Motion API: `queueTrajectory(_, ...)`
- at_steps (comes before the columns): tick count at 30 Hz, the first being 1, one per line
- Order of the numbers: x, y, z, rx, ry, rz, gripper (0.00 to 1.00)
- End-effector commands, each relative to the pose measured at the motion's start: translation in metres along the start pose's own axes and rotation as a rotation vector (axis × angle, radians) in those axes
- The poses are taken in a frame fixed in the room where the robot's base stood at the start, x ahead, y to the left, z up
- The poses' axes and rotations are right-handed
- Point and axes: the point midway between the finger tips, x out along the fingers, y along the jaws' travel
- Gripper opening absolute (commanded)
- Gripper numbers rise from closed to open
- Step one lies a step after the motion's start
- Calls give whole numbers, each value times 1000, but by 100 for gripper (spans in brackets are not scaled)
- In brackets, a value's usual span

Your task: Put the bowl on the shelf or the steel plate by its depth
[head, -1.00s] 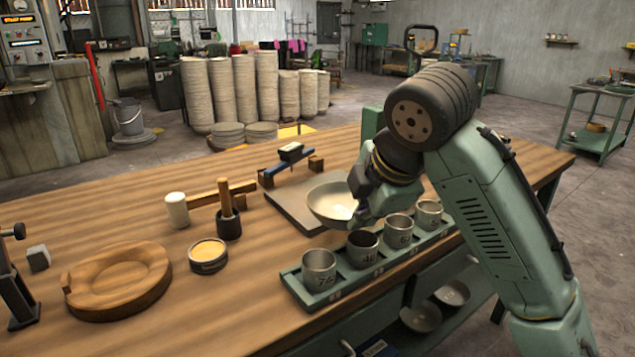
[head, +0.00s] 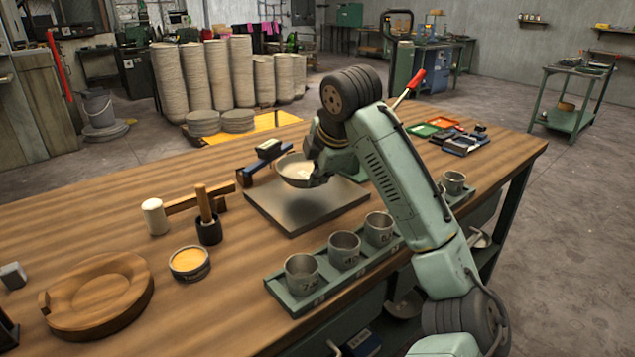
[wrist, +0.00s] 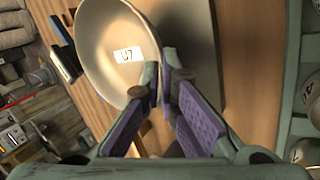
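The pale bowl (head: 293,172) is in my gripper (head: 318,172), over or just behind the back part of the steel plate (head: 300,212). In the wrist view the bowl (wrist: 105,45) is tilted and has a white label reading "U7" inside. My gripper (wrist: 160,75) is shut on its rim, one finger inside and one outside. I cannot tell whether its base touches anything. The bare front of the plate shows. The under-table shelf is mostly hidden; bowls (head: 405,303) show there.
A blue bar gauge (head: 262,160) stands close to the left of the bowl. A green tray (head: 290,300) with numbered metal cups lies in front of the plate. A mallet (head: 155,215), a dark pot, a yellow tin (head: 189,262) and a round wooden form (head: 98,295) are left.

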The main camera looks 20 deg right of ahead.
Motion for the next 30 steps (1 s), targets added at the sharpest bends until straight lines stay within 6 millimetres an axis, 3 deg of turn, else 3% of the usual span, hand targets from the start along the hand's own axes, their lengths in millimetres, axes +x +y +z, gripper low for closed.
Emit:
queueTrajectory(4, 6, 9, 2, 1, -2, 0, 0)
queueTrajectory(11, 33, -11, 2, 1, -1, 1, 0)
queueTrajectory(21, 38, -14, 2, 1, 0, 1, 0)
queueTrajectory(30, 37, -13, 2, 1, -1, 1, 22)
